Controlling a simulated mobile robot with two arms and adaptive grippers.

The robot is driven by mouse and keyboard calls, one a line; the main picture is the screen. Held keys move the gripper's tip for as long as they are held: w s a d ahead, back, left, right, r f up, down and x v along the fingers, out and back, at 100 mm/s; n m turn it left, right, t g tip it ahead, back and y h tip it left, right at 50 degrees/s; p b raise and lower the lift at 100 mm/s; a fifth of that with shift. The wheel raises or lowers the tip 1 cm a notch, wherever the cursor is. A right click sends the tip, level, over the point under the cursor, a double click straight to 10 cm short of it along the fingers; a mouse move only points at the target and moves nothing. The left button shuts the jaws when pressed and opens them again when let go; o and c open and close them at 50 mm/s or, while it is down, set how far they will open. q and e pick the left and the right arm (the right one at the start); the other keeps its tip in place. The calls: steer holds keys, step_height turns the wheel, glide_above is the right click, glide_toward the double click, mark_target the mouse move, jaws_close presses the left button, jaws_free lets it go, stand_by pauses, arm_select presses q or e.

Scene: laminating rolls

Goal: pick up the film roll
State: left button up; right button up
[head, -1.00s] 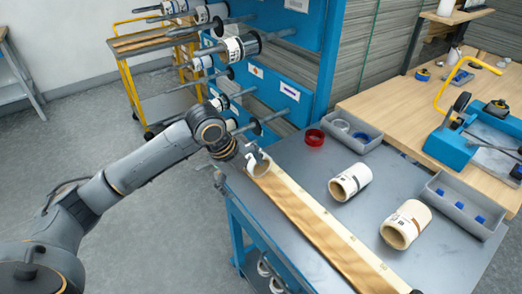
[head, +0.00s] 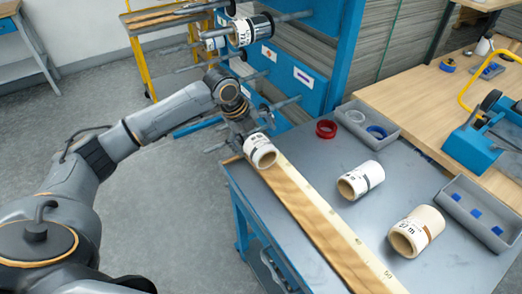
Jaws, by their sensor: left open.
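A white film roll (head: 260,151) with a dark label sits at the far left end of the long wooden strip on the grey table. Two other rolls lie on the table to its right: a white one (head: 362,180) in the middle and a cream one (head: 417,231) nearer the front. My left gripper (head: 252,130) is open, right behind the roll at the strip's end. The roll hides part of the fingers, so I cannot tell whether they touch it. My right gripper is not in view.
The wooden strip with a scale (head: 322,218) runs along the table's left edge. The blue rack (head: 341,62) with rods and rolls rises close behind my left gripper.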

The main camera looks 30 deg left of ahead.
mark_target(258, 146)
arm_select(q)
steer(key=f, duration=0.2)
steer(key=d+f, duration=0.1)
steer(key=f, duration=0.1)
steer(key=shift+w+d+f+p, duration=0.15)
steer(key=shift+w+f+p, duration=0.05)
steer(key=shift+p, duration=0.1)
steer(key=shift+w+f, duration=0.1)
steer(key=shift+f, duration=0.15)
steer(key=c, duration=0.6)
steer(key=shift+r, duration=0.1)
steer(key=c, duration=0.8)
steer(key=shift+o, duration=0.2)
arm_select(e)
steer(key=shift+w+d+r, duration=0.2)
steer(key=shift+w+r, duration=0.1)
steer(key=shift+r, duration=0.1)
